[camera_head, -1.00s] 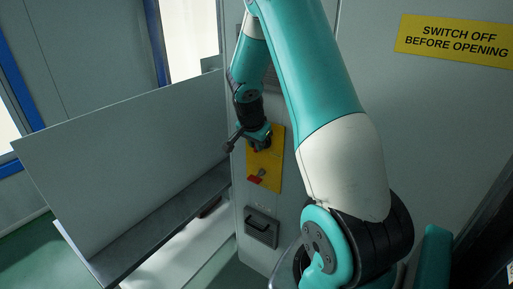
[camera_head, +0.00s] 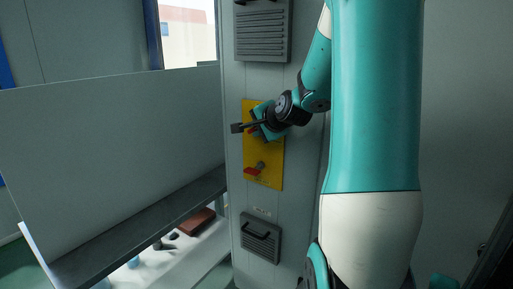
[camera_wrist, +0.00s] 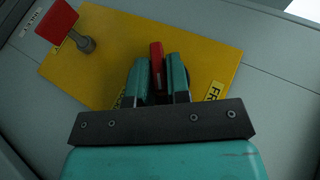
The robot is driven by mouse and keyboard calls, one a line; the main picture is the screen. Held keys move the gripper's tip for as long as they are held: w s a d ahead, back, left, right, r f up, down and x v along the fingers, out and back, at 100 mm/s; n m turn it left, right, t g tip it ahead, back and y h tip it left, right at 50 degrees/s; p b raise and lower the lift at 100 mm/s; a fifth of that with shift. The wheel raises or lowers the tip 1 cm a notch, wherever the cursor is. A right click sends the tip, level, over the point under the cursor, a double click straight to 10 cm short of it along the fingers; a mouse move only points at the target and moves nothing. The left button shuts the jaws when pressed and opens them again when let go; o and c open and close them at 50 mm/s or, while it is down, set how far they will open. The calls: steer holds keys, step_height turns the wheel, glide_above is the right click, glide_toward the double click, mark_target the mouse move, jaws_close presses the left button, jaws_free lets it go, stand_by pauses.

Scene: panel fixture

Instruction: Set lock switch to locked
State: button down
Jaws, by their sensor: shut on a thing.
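A yellow plate (camera_head: 268,178) is fixed on the grey cabinet front and fills much of the wrist view (camera_wrist: 215,62). My gripper (camera_wrist: 157,65) is at the plate, its two teal fingers shut on a red switch handle (camera_wrist: 156,52). A label starting "FR" (camera_wrist: 215,91) lies right of the handle; another label left of it is mostly covered by the fingers. In the head view my gripper (camera_head: 258,127) is at the plate's upper part and largely hides the held handle. A second red lever (camera_wrist: 57,22) stands apart, lower on the plate in the head view (camera_head: 254,170).
A black-handled vent cover (camera_head: 260,238) is below the plate and a similar one (camera_head: 262,35) above. A large grey panel (camera_head: 110,150) and a dark ledge (camera_head: 150,225) stand left of the cabinet. Several small objects lie beneath the ledge.

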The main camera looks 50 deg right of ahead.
steer(key=t+b, duration=0.2)
steer(key=b, duration=0.2)
steer(key=f+m+t+b, duration=0.1)
steer(key=t+b, duration=0.1)
steer(key=b, duration=0.3)
steer(key=shift+s+f+h, duration=0.1)
steer(key=shift+f+h, duration=0.05)
steer(key=shift+h, duration=0.15)
steer(key=m+t+b, duration=0.1)
steer(key=b, duration=0.1)
steer(key=shift+r+t+b, duration=0.2)
steer(key=shift+t+b, duration=0.15)
steer(key=shift+t, duration=0.05)
steer(key=shift+r, duration=0.1)
steer(key=c, duration=1.2)
jaws_free()
steer(key=shift+o, duration=0.2)
